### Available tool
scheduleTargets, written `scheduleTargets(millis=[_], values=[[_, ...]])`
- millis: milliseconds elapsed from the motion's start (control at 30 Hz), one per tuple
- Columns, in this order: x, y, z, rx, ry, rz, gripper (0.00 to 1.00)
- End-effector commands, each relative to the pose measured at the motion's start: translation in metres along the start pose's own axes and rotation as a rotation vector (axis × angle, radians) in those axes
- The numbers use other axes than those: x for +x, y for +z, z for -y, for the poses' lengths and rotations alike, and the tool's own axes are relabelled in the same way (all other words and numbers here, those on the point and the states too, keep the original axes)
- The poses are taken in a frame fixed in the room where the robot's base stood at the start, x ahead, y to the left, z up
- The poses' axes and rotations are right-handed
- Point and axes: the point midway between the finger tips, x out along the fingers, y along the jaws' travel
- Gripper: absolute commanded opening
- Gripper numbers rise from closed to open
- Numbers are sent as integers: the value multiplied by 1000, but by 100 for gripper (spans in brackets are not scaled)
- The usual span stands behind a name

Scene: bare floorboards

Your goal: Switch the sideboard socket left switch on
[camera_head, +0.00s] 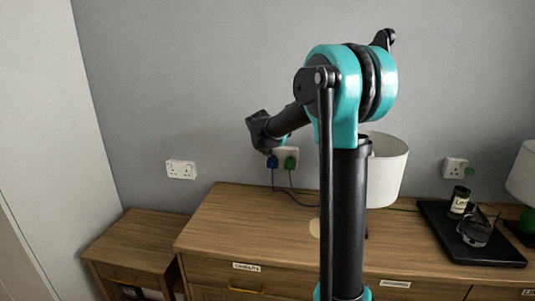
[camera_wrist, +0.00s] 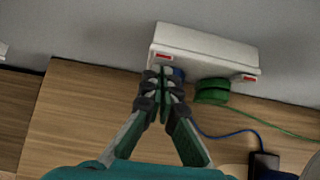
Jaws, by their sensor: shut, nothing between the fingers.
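The sideboard socket (camera_head: 292,155) is a white double socket on the wall just above the wooden sideboard (camera_head: 235,222). A blue plug (camera_head: 272,162) is in its left side and a green plug (camera_head: 290,163) in its right. In the wrist view the socket (camera_wrist: 205,52) shows a red-marked left switch (camera_wrist: 165,30) and a red-marked right switch (camera_wrist: 249,78). My gripper (camera_wrist: 165,74) is shut and empty, its tips close to the socket's left half, below the left switch. I cannot tell whether they touch. The tips partly hide the blue plug (camera_wrist: 179,74).
Another socket (camera_head: 181,169) is on the wall to the left, and one (camera_head: 455,168) to the right. A white-shaded lamp (camera_head: 388,172) stands behind my arm. A black tray (camera_head: 500,250) holds a jar (camera_head: 459,203). A blue cable (camera_wrist: 220,133) runs to a black box (camera_wrist: 264,165).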

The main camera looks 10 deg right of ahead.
Motion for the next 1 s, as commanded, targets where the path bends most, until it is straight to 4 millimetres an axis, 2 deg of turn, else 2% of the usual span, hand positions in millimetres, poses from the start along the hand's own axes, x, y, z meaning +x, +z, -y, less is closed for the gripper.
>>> scheduleTargets(millis=[200, 467, 1000], values=[[8, 1, -1, -1, 1, 93, 0], [9, 0, 0, 0, 1, 92, 0], [-2, 13, 0, -1, 0, 97, 0]])
